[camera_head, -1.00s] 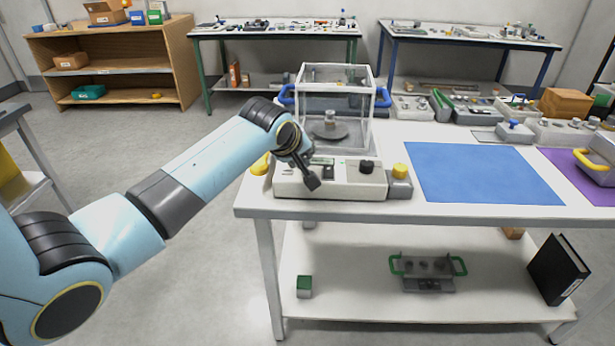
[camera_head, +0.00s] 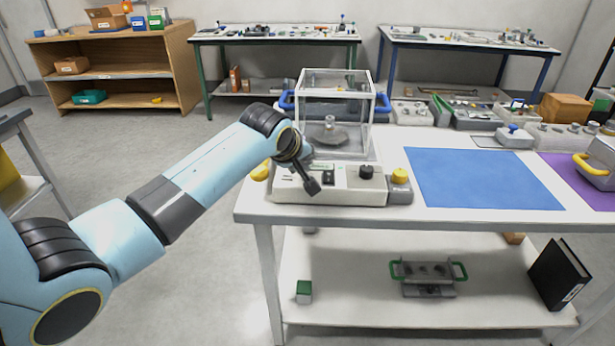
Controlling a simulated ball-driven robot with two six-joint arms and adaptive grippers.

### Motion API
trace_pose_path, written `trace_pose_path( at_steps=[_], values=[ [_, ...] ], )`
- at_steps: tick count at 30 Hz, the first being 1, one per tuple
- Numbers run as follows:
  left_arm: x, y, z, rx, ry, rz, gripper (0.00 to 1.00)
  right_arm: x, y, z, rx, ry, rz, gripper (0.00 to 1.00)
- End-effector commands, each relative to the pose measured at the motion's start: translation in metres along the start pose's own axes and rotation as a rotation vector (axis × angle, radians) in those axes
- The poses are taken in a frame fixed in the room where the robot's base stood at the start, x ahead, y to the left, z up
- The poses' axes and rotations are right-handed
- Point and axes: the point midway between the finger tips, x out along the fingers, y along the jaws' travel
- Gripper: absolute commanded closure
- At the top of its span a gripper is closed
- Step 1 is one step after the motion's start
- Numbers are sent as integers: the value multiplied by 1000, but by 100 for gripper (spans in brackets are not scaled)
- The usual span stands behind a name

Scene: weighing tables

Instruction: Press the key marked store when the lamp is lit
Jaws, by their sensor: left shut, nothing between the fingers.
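The balance (camera_head: 345,192) stands at the near left edge of the white table, with a clear draught box (camera_head: 366,130) behind its front panel. A weight (camera_head: 330,122) stands on the pan inside the box. The panel carries a small display, a dark switch (camera_head: 328,177) and a black knob (camera_head: 366,172); a yellow button (camera_head: 400,175) sits at its right end. The key lettering and lamp are too small to read. My left gripper (camera_head: 313,187) is shut and empty, its tips pointing down at the panel's front, left of the dark switch. Whether it touches is unclear. My right gripper is out of view.
A blue mat (camera_head: 480,178) lies right of the balance, with a purple mat beyond. Grey boxes and weights line the table's back. The lower shelf (camera_head: 350,305) holds a green-handled tray (camera_head: 428,275) and a black binder (camera_head: 558,272).

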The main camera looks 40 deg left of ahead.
Motion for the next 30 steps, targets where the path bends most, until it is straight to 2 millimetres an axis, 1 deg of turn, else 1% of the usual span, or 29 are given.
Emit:
trace_pose_path(
  at_steps=[30],
  values=[
    [6,-5,5,0,0,0,100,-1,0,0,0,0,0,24]
  ],
)
